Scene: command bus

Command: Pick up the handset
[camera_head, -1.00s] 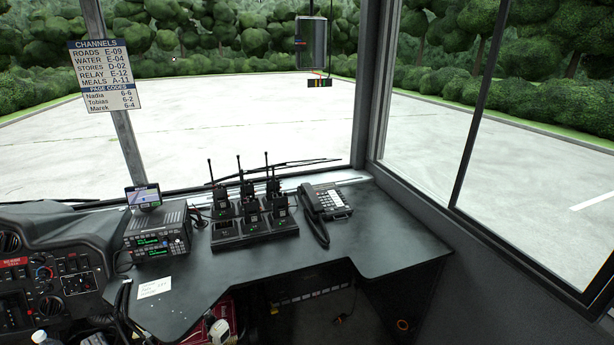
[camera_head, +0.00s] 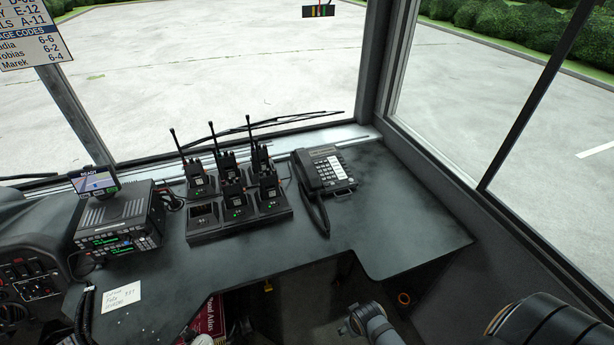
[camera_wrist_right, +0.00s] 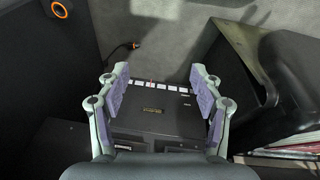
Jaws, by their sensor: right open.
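The black handset (camera_head: 313,208) lies along the left side of the desk phone (camera_head: 327,172), on the dark desk (camera_head: 400,215) near the windshield. My right arm shows at the lower right of the head view, below and in front of the desk, apart from the phone. In the right wrist view my right gripper (camera_wrist_right: 161,85) is open and empty, with a dark box (camera_wrist_right: 150,115) beyond and between its fingers. The handset does not show in the wrist view. My left gripper is in neither view.
A charger tray (camera_head: 240,228) with several upright radios stands left of the phone. A radio unit (camera_head: 122,222) with a small screen (camera_head: 95,182) is farther left. A paper note (camera_head: 121,298) lies on the desk. The desk right of the phone is clear.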

